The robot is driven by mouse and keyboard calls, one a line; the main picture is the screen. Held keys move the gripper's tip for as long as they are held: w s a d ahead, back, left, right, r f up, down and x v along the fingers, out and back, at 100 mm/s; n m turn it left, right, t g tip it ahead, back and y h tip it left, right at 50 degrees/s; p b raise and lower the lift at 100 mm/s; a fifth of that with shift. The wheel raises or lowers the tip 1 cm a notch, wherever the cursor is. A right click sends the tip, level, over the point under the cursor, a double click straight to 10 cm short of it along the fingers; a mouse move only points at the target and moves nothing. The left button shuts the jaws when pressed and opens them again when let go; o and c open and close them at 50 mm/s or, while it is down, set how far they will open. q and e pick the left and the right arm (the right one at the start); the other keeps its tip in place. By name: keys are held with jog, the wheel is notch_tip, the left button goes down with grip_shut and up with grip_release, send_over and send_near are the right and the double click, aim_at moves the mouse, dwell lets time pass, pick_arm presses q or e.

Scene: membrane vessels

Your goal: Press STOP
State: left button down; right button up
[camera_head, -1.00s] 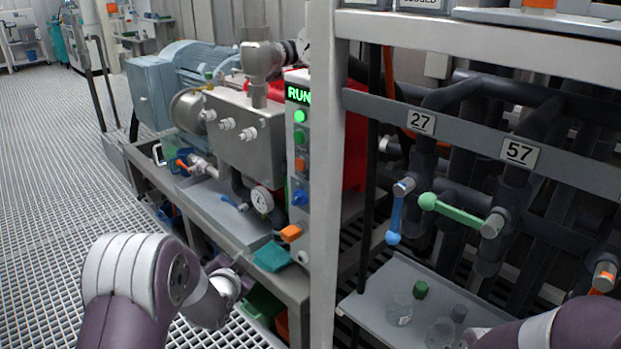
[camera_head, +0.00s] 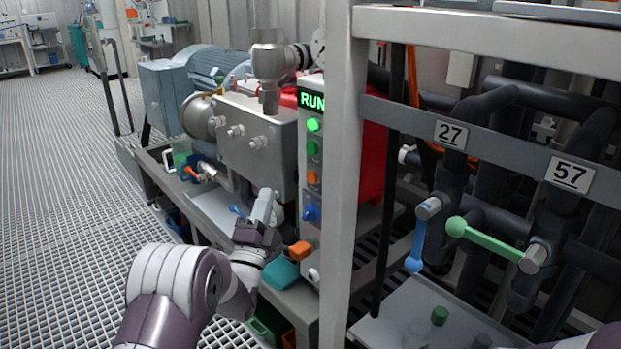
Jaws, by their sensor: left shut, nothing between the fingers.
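The narrow grey control panel (camera_head: 312,190) stands upright left of the rack post. Its display (camera_head: 313,101) reads RUN in green. Below it are a lit green lamp (camera_head: 313,124), a green button (camera_head: 312,147), an orange button (camera_head: 313,177) and a blue knob (camera_head: 311,212). I cannot read a STOP label. My left gripper (camera_head: 268,200) is shut and empty, with its fingers pointing up, left of the panel and lower than the orange button. It appears apart from the panel.
An orange-handled part (camera_head: 300,248) juts out below the blue knob, close right of my left wrist. A teal block (camera_head: 281,274) lies below it. The rack post (camera_head: 342,180) stands just right of the panel. Valve handles, blue (camera_head: 418,245) and green (camera_head: 488,240), are further right.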

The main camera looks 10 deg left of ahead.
aim_at(311, 178)
pick_arm(q)
jog(key=w+d+b, duration=0.1)
jog(key=w+d, duration=0.4)
jog(key=w, duration=0.1)
jog(key=shift+w+d, duration=0.15)
jog(key=shift+w, duration=0.25)
jog(key=shift+f, duration=0.1)
dwell(1.7)
jog(key=shift+w+d+b, duration=0.25)
jog(key=shift+w+b, duration=0.05)
jog(key=shift+b, duration=0.1)
jog(key=shift+w+d, duration=0.25)
jog(key=shift+w, duration=0.1)
dwell(0.5)
dwell(0.4)
jog(key=shift+s+a+b, duration=0.3)
jog(key=shift+s+a, duration=0.15)
jog(key=shift+s, duration=0.2)
